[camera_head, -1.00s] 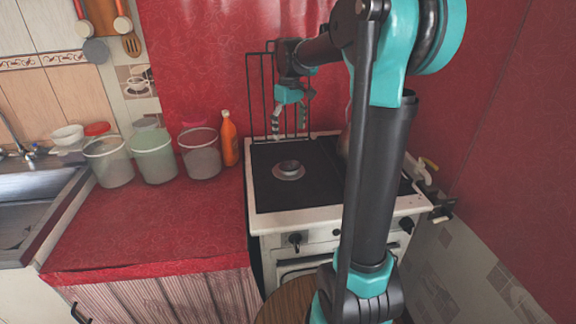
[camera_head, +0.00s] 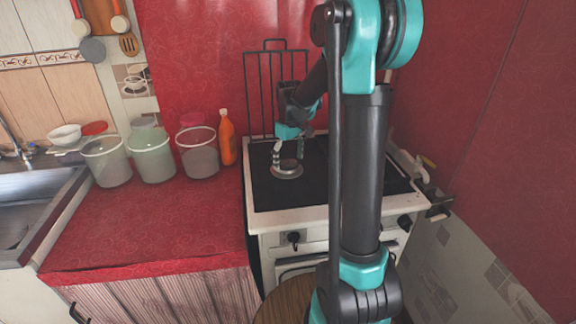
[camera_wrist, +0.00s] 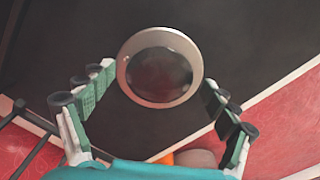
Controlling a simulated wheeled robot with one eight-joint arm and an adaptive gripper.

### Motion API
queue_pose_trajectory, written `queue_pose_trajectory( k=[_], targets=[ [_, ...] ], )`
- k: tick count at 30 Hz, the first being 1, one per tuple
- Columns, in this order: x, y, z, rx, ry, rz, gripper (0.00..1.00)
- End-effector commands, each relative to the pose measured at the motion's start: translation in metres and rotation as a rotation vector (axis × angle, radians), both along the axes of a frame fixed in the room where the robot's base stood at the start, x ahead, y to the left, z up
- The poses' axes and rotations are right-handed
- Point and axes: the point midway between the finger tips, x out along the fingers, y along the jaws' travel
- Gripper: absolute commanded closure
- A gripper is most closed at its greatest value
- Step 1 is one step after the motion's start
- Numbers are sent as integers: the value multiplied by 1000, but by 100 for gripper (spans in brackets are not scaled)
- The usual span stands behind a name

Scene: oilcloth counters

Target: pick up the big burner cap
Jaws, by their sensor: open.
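The burner cap (camera_head: 287,164) is a dark round disc on a pale metal burner ring (camera_head: 286,173) at the left of the stove top. The wrist view shows the dark reddish cap (camera_wrist: 159,75) inside the silver ring (camera_wrist: 128,87). My gripper (camera_head: 287,155) is open and points down at the cap. In the wrist view its two green-padded fingers (camera_wrist: 160,82) stand apart, one on each side of the ring. I cannot tell how far above the cap the fingertips are. My arm hides the right part of the stove top, so other caps there may be hidden.
The stove's white front rim (camera_head: 290,218) borders the black top. A dark wire rack (camera_head: 265,95) stands upright behind it. Left are an orange bottle (camera_head: 228,140), several buckets (camera_head: 152,158) and a red counter (camera_head: 150,230). A red wall stands on the right.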

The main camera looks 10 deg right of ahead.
Motion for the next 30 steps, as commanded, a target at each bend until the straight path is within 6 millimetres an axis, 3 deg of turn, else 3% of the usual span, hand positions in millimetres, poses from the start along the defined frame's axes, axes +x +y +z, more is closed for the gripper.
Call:
queue_pose_trajectory(
  k=[7, 21, 28, 30],
  targets=[
    [0, 0, -2, 0, 0, 0, 12],
    [0, 0, -2, 0, 0, 0, 67],
    [0, 0, -1, 0, 0, 0, 67],
    [0, 0, 2, 0, 0, 0, 79]
  ],
)
